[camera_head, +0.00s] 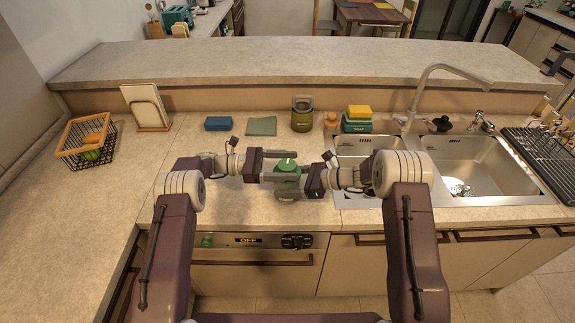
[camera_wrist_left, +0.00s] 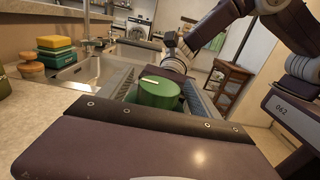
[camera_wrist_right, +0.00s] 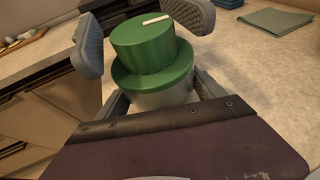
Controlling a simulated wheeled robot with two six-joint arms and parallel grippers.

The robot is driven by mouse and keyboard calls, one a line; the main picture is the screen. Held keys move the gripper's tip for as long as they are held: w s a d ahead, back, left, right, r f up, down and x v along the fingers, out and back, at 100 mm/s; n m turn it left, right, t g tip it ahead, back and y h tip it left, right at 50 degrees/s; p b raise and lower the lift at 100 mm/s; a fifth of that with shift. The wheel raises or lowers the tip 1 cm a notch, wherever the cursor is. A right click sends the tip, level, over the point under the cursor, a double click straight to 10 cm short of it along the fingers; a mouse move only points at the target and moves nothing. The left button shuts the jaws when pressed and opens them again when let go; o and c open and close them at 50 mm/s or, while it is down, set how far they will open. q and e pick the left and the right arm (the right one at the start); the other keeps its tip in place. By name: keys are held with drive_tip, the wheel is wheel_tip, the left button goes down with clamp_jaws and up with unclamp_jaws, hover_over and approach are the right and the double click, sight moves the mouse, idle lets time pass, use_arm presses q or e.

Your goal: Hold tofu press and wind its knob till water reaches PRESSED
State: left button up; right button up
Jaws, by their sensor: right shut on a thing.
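The tofu press (camera_head: 287,194) stands on the counter near its front edge, between my two grippers. Its round green knob (camera_wrist_right: 150,46) has a white mark on top and sits over a wider green lid; the knob also shows in the left wrist view (camera_wrist_left: 158,92). My left gripper (camera_head: 289,167) is open, with its fingers on either side of the knob and gaps between them and it. My right gripper (camera_head: 300,183) is shut on the press's body, lower down. The pale body (camera_wrist_right: 165,97) shows only partly below the lid. No water level or PRESSED mark can be read.
Behind the press lie a blue block (camera_head: 218,123), a green cloth (camera_head: 262,126) and a green canister (camera_head: 302,114). A sink (camera_head: 470,172) with a tap is at the right. A wire basket (camera_head: 86,140) is at the left.

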use_arm(q)
drive_tip(key=a, duration=1.2)
drive_tip(key=shift+w, duration=0.2)
